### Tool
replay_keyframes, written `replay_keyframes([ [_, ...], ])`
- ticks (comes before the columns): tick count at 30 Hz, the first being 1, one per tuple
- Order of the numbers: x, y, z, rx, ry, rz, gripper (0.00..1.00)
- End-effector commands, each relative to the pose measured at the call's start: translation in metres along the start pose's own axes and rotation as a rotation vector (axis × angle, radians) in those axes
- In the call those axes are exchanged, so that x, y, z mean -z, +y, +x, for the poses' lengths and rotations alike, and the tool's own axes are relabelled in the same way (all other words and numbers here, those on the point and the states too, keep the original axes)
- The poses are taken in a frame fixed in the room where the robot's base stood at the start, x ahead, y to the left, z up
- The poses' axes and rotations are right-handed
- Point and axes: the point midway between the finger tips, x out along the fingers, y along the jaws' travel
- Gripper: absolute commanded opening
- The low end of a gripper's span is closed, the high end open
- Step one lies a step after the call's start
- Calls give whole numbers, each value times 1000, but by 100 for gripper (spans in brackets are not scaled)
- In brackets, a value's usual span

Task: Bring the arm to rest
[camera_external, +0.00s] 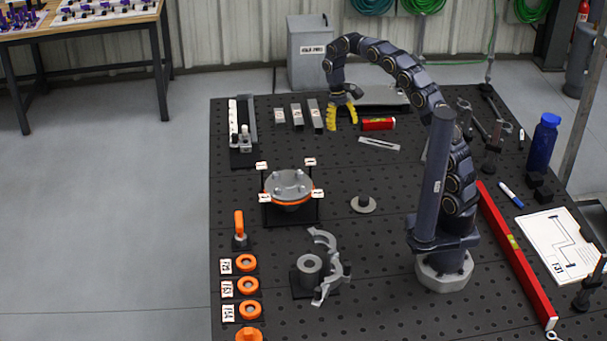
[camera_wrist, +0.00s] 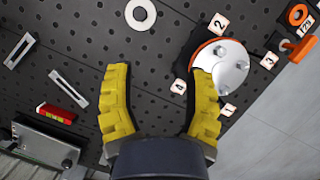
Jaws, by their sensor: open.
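My gripper (camera_external: 342,115) has yellow fingers and hangs over the back part of the black perforated table (camera_external: 400,240). In the wrist view my gripper (camera_wrist: 160,98) is open, with its fingers spread wide and only bare table between them. It holds nothing. A short red level (camera_external: 378,124) lies just right of the gripper in the external view. My arm arches up from its base on the right side of the table and reaches toward the back.
A round flange on a stand (camera_external: 289,186) with numbered tags stands left of the middle. Grey blocks (camera_external: 297,115) lie left of my gripper. A long red level (camera_external: 515,255), a blue bottle (camera_external: 543,142) and a white drawing sheet (camera_external: 560,245) are at the right. Orange rings (camera_external: 247,286) line the front left.

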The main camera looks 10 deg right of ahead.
Motion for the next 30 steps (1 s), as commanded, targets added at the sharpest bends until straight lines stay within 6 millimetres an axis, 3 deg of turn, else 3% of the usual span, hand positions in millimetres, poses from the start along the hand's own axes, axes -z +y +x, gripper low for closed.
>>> replay_keyframes([
  [1, -16, 20, -9, 10, 10, 30, 52],
  [6, -70, 72, -21, 35, 41, 114, 52],
  [11, -130, 109, -19, 59, 70, 187, 52],
  [15, -183, 130, -6, 76, 96, 245, 52],
  [21, -253, 141, 26, 95, 131, 318, 52],
  [24, -278, 141, 42, 100, 139, 342, 52],
  [30, -301, 138, 61, 102, 153, 365, 52],
])
